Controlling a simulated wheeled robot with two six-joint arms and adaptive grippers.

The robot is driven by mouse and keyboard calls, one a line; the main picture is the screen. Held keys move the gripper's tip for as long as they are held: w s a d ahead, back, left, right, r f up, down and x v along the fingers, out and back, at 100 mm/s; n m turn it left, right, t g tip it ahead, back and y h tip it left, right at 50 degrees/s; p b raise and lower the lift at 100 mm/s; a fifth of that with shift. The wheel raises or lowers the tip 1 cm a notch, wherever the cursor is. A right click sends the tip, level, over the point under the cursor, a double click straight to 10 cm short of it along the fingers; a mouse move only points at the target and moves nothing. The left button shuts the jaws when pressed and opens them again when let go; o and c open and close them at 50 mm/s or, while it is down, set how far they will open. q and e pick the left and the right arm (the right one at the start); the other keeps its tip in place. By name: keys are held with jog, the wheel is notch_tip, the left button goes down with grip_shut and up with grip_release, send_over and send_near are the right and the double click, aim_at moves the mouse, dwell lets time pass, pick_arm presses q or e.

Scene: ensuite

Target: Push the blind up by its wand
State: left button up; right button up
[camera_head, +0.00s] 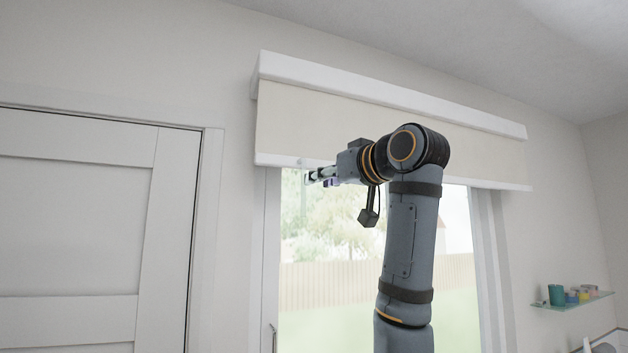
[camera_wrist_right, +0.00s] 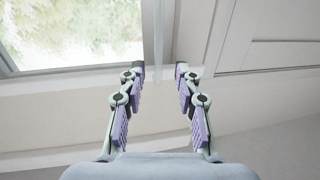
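The cream roller blind (camera_head: 330,130) hangs from a white headrail and covers the top part of the window. Its white bottom bar (camera_head: 480,184) lies partly behind my right arm. My right gripper (camera_head: 308,178) points left at the height of the bar's left end. In the right wrist view, my right gripper (camera_wrist_right: 160,70) is open and empty. A thin pale vertical strip, which looks like the wand (camera_wrist_right: 158,35), shows between its fingertips with a gap on each side; its depth is unclear. The wand is not clear in the head view. My left gripper is out of view.
A white panelled door (camera_head: 75,220) stands to the left. The window (camera_head: 320,270) is below the blind. A glass shelf (camera_head: 572,302) with small containers is on the right wall. The space around my right gripper looks free.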

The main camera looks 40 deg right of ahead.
aim_at(303, 186)
jog(key=w+p, duration=0.1)
jog(key=w, duration=0.1)
jog(key=w+p, duration=0.1)
jog(key=w, duration=0.2)
jog(key=w+p, duration=0.2)
jog(key=w, duration=0.1)
jog(key=shift+d+r, duration=0.1)
jog(key=shift+d, duration=0.3)
jog(key=shift+w+a, duration=0.25)
jog(key=shift+s+d, duration=0.15)
grip_shut()
jog(key=shift+w, duration=0.2)
jog(key=shift+f, duration=0.2)
